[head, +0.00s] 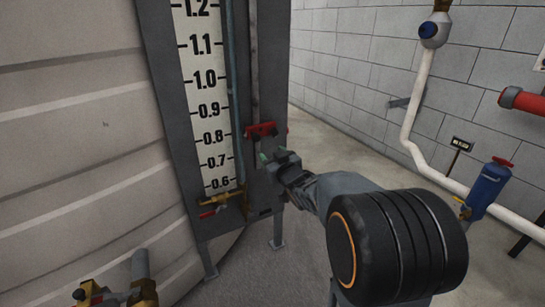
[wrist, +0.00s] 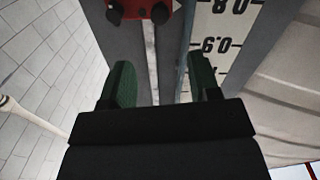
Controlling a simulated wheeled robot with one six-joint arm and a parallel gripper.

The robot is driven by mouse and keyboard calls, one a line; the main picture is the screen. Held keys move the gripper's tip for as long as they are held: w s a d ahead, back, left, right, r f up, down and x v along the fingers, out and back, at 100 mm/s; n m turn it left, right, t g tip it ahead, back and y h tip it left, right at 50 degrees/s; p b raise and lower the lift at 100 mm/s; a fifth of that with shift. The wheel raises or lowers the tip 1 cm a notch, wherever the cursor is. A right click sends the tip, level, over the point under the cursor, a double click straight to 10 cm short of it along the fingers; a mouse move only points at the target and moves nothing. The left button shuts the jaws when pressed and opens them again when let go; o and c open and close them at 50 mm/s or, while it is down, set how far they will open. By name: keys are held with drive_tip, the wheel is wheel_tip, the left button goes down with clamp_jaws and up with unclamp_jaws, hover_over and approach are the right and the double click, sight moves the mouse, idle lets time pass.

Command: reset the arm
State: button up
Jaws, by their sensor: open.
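My gripper (head: 275,160) is at the end of my outstretched arm, in front of the grey panel that carries the level scale. In the wrist view my gripper (wrist: 163,85) shows two green finger pads spread apart with nothing between them. A red part (head: 262,130) on the panel sits just above my gripper in the head view. The red part (wrist: 138,8) also shows at the top edge of the wrist view, beyond the fingers and apart from them.
The level scale (head: 207,95) stands left of my gripper, with a brass valve with a red handle (head: 215,203) below it. A ribbed tank (head: 80,130) fills the left. A white pipe (head: 420,105) and a blue cylinder (head: 486,188) stand at right. Floor is clear behind the arm.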

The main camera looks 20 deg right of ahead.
drive_tip(key=shift+r, duration=0.1)
drive_tip(key=s+a+r+m+g+h+p, duration=0.25)
drive_tip(key=s+r+g+p, duration=0.45)
drive_tip(key=r+p, duration=0.8)
drive_tip(key=s+a+r+g+p, duration=0.2)
drive_tip(key=s+r+g+p, duration=0.1)
drive_tip(key=s+p, duration=0.5)
drive_tip(key=s+a+r+g+y+p, duration=0.1)
drive_tip(key=s+a+r+g+p, duration=0.2)
drive_tip(key=s+p, duration=0.6)
drive_tip(key=shift+s+a+r+g, duration=0.3)
drive_tip(key=shift+s+r+g, duration=0.4)
drive_tip(key=shift+s, duration=0.1)
